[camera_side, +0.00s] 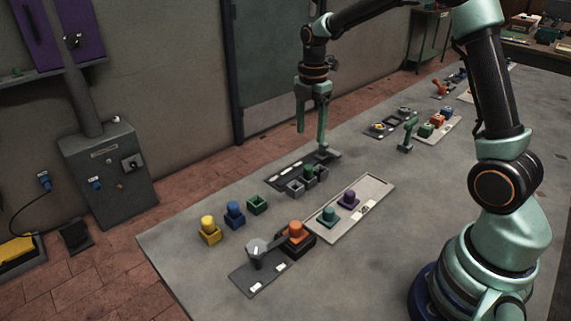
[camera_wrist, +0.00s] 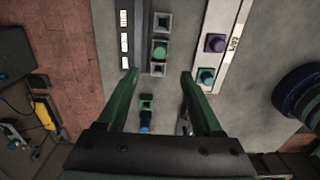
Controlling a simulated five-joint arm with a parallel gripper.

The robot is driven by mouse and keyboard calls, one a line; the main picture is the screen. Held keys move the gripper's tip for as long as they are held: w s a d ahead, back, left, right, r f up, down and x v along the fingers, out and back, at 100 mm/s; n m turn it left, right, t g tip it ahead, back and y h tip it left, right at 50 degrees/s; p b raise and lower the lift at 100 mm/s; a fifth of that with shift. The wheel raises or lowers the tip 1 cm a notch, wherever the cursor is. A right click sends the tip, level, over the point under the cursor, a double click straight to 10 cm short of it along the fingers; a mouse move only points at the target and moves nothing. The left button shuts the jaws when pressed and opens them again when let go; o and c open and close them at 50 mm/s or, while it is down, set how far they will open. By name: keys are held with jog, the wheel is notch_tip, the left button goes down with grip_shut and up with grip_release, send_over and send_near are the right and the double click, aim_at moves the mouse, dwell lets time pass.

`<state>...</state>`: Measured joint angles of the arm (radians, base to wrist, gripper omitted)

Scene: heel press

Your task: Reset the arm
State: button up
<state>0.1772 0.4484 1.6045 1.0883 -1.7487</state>
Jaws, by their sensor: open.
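My gripper (camera_side: 311,137) hangs open and empty, fingers down, above the dark strip tray (camera_side: 275,180) at the table's far edge. Its two green fingers also show spread apart in the wrist view (camera_wrist: 160,75). In the side view a row of grey square sockets (camera_side: 294,188) stands by the strip tray, with a green peg (camera_side: 309,170) in the row. In the wrist view the green peg (camera_wrist: 160,51) sits in the middle socket, ahead of the fingertips. Nothing is between the fingers at their height.
A yellow peg (camera_side: 207,222), a blue peg (camera_side: 233,208) and an empty green block (camera_side: 257,205) stand at the left. A white tray (camera_side: 330,231) bears teal and purple pegs.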

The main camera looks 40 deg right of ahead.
jog(key=s+a+r+m+t, duration=0.2)
jog(key=s+a+r+m, duration=0.2)
jog(key=s+m, duration=0.4)
jog(key=s+a+r+m+t, duration=0.3)
jog(key=s+a+r+m, duration=0.1)
jog(key=s+m, duration=0.4)
jog(key=shift+r+m+t, duration=0.3)
jog(key=shift+r+m, duration=0.5)
jog(key=shift+m, duration=0.2)
